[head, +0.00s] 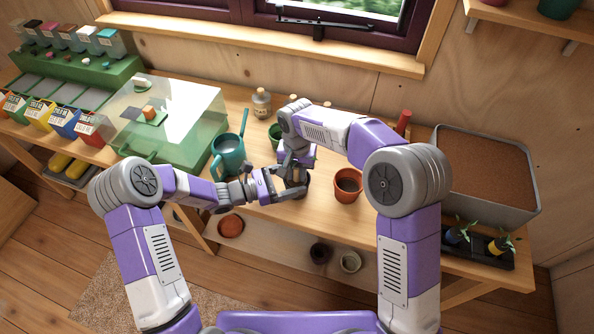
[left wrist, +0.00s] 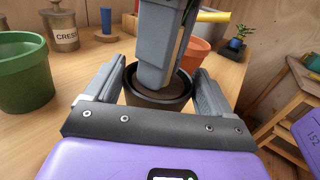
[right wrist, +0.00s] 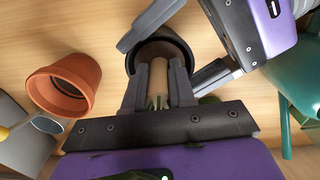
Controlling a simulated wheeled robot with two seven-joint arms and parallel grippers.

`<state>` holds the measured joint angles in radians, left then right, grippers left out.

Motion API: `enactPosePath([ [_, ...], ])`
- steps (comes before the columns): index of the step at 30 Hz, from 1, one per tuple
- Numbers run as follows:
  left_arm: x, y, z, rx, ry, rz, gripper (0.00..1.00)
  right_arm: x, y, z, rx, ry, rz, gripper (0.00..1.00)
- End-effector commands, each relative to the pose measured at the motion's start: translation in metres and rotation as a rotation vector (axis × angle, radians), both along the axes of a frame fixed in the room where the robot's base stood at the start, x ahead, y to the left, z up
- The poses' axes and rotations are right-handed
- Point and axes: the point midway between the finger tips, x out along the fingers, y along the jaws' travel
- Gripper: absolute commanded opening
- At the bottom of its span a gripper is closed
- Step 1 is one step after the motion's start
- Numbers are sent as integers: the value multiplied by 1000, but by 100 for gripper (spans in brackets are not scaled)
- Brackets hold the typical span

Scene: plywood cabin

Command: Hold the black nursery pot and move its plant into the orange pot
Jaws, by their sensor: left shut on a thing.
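The black nursery pot (left wrist: 158,99) stands upright on the bench, with dark soil showing inside. My left gripper (left wrist: 160,85) is shut on it, one finger on each side; in the head view this gripper (head: 283,187) is beside the orange pot. My right gripper (right wrist: 158,75) points down into the black pot (right wrist: 177,49). Its fingers flank a pale tan piece of the plant (right wrist: 158,75), with small green leaves (right wrist: 157,102) towards the palm. I cannot tell whether they grip it. The orange pot (head: 347,185) stands to the right, with a dark interior, and shows in the right wrist view (right wrist: 64,86).
A teal watering can (head: 228,158) stands left of the grippers, and a green pot (left wrist: 24,75) and a labelled bottle (head: 262,103) stand behind. A large soil tray (head: 487,172) and a black seedling tray (head: 484,248) are at the right. The bench's front edge is close.

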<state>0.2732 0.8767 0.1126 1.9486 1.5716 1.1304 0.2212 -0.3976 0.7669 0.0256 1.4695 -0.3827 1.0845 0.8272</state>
Motion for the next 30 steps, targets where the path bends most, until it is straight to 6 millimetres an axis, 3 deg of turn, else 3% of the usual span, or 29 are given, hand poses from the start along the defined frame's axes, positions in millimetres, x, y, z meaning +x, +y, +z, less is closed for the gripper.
enactPosePath([
  [30, 0, 0, 0, 0, 0, 0, 29, 0, 0, 7, 0, -1, 0, 0],
])
